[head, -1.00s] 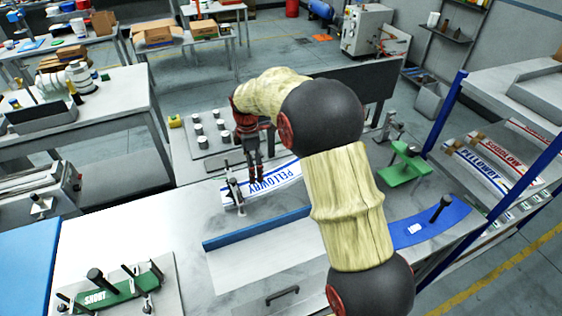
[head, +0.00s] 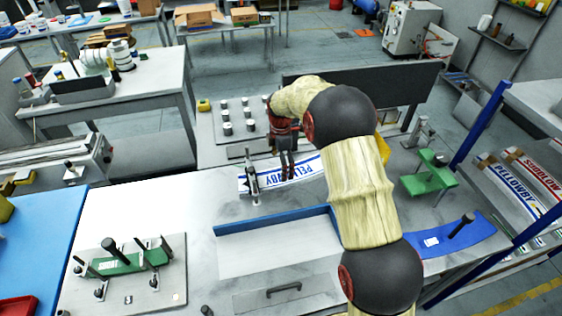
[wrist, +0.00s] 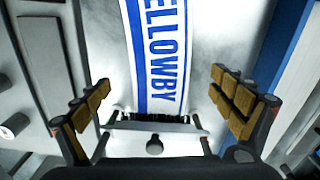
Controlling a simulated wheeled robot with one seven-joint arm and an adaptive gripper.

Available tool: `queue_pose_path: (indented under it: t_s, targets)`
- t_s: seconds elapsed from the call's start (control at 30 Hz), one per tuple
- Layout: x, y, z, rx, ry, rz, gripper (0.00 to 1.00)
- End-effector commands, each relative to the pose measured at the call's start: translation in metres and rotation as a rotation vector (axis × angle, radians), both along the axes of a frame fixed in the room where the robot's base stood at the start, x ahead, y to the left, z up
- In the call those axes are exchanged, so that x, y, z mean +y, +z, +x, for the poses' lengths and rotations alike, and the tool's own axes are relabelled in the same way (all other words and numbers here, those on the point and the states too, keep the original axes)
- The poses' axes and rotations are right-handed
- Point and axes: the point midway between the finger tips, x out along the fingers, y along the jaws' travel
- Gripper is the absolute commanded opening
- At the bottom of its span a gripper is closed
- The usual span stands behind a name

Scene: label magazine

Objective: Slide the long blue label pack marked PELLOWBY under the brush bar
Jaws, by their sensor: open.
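The long white and blue pack marked PELLOWBY (head: 310,166) lies flat on the grey worktop. Its left end is at the brush bar (head: 252,180), and a short piece seems to show on the bar's far left side. My gripper (head: 287,177) is over the pack near the bar. It is open, its two fingers (wrist: 160,97) apart on either side of the pack; contact cannot be told.
A tray with a blue wall (head: 275,222) stands in front of the pack. A green fixture (head: 130,262) is at front left, another (head: 428,180) at right, beside a blue curved plate (head: 475,232). A rack with other packs (head: 515,190) is at far right. Knobs on a plate (head: 225,127) stand behind.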

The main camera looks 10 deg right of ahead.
Motion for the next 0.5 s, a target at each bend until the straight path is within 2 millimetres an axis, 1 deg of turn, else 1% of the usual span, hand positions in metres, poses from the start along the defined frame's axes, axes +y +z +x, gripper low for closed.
queue_pose_path:
  t_s: [0.03, 0.23, 0.33, 0.5]
  targets:
    - [0.0, -0.011, -0.001, 0.003, 0.0, 0.0, 0.95]
    - [0.0, -0.038, -0.001, 0.002, 0.0, 0.0, 0.95]
    - [0.0, -0.047, -0.001, 0.001, 0.0, 0.0, 0.95]
    - [0.0, -0.054, 0.0, 0.0, 0.0, 0.0, 0.95]
